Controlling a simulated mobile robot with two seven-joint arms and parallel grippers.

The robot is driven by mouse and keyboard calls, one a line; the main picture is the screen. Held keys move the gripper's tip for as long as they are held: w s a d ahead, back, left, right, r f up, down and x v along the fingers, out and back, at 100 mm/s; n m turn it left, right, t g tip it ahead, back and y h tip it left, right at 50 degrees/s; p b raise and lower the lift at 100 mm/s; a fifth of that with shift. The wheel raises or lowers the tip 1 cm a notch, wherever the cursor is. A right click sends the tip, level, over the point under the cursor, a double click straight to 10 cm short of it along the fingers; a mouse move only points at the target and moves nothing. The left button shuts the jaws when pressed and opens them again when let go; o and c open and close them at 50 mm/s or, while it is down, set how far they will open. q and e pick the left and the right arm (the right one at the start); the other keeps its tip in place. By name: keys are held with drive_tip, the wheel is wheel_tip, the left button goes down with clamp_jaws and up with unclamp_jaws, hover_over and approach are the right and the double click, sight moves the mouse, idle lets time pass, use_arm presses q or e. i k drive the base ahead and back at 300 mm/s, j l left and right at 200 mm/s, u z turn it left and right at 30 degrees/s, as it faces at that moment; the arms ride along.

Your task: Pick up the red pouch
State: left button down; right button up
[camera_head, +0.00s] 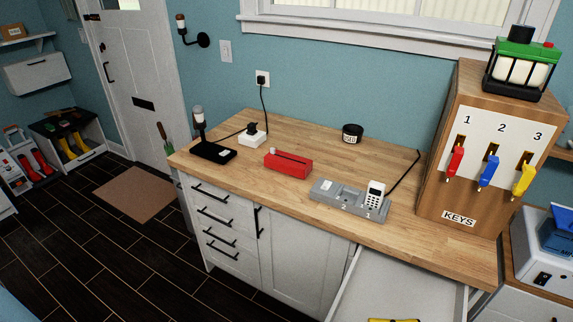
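The red pouch (288,164) lies on the wooden counter (300,135), near the middle of its front half. It is a long box-like shape with a dark line along its top and a small pale piece at its left end. Nothing touches it. Neither of my grippers shows in the head view.
A grey tray (340,196) with a white handset (375,194) sits right of the pouch. A black item (213,152), a white plug block (253,138) and a black jar (352,133) stand around it. A key box (480,170) stands at right. A drawer (395,285) below is open.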

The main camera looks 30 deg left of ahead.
sight(290, 164)
drive_tip(key=j+z, duration=0.35)
drive_tip(key=j, duration=1.7)
